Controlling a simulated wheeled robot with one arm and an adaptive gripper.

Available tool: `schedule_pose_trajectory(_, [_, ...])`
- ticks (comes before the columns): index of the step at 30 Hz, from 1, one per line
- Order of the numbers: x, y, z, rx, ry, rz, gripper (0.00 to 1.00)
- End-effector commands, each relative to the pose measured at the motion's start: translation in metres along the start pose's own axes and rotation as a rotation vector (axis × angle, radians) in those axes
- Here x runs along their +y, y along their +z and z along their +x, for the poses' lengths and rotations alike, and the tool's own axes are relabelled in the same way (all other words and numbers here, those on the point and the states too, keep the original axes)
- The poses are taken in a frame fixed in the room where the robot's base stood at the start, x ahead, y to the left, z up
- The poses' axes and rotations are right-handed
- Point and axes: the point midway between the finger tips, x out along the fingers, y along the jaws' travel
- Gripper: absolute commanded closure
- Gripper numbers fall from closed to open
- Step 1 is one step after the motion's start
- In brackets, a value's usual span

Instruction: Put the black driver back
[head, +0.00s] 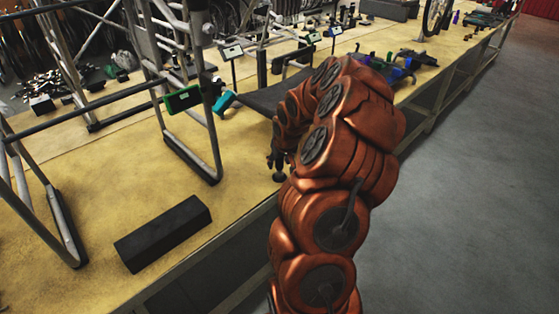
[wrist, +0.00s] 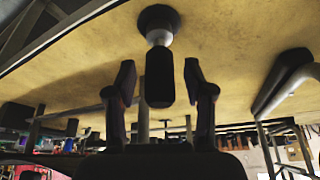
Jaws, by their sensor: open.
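In the wrist view, where the tabletop fills the upper part, a black driver (wrist: 159,78) with a grey collar and a wide round black end (wrist: 158,18) lies between the two fingers of my gripper (wrist: 160,85). The round end appears to be against the tabletop. The fingers are open, with a gap on each side of the black body. In the head view my gripper (head: 276,160) is low at the table's near edge, largely hidden by my orange arm. Only the driver's small dark end (head: 279,177) shows below it.
A long black block (head: 162,232) lies on the yellow tabletop (head: 90,205) at front left. Metal frames (head: 190,140) stand behind it, with green (head: 183,99) and teal (head: 223,102) parts. Several small tools lie farther back. The grey floor (head: 470,200) to the right is clear.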

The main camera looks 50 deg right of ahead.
Motion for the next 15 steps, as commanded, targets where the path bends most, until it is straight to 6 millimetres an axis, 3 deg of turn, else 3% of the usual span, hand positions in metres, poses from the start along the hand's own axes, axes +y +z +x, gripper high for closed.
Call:
schedule_pose_trajectory(5, [0.0, 0.001, -0.002, 0.002, 0.0, -0.001, 0.47])
schedule_pose_trajectory(15, [0.003, 0.002, -0.036, 0.003, 0.0, 0.001, 0.47])
